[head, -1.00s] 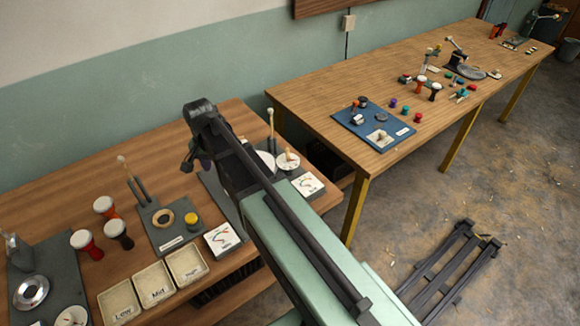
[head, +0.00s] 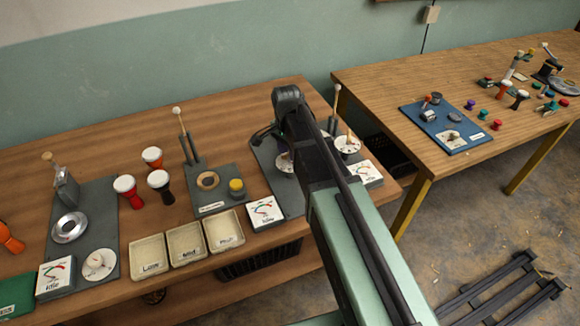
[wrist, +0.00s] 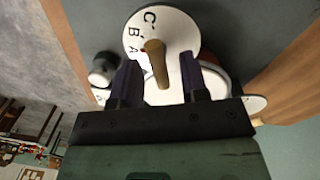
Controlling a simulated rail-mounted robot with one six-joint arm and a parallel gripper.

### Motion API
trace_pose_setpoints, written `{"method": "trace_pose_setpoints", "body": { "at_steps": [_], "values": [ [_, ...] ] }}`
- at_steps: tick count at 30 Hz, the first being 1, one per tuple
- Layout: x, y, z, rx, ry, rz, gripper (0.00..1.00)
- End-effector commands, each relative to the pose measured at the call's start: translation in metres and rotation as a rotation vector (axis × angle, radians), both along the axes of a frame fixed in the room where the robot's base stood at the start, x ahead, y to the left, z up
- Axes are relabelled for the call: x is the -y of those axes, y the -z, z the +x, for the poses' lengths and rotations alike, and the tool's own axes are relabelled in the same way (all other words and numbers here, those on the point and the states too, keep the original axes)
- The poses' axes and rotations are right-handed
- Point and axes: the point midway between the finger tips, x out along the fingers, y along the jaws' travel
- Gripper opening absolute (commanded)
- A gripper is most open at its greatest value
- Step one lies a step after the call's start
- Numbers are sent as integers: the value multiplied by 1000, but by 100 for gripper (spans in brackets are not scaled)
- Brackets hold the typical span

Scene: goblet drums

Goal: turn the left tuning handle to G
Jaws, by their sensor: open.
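In the wrist view a white lettered dial (wrist: 180,32) shows the letters C, B and A on its left side. A wooden handle (wrist: 155,62) stands up from it. My gripper (wrist: 160,78) is open, with one dark finger on each side of the handle and gaps between. The dial's lower part is hidden by my gripper, and I cannot tell which letter the handle points to. In the head view a left white dial (head: 284,163) is mostly hidden behind my arm. A right white dial (head: 347,145) with a wooden handle stands beside it.
A tune meter (head: 265,213) and another meter (head: 366,174) stand near the dials. A second table with a blue board (head: 446,127) is at the right.

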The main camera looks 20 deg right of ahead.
Motion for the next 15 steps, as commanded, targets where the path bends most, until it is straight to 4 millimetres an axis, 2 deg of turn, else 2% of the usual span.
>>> {"method": "trace_pose_setpoints", "body": {
  "at_steps": [1,2,10,11,15],
  "values": [
    [0,15,-1,0,0,0,41],
    [0,17,-1,0,0,0,41],
    [1,15,-1,0,-1,0,41],
    [1,15,-1,0,-1,0,39],
    [0,15,-1,0,-1,0,18]
  ]
}}
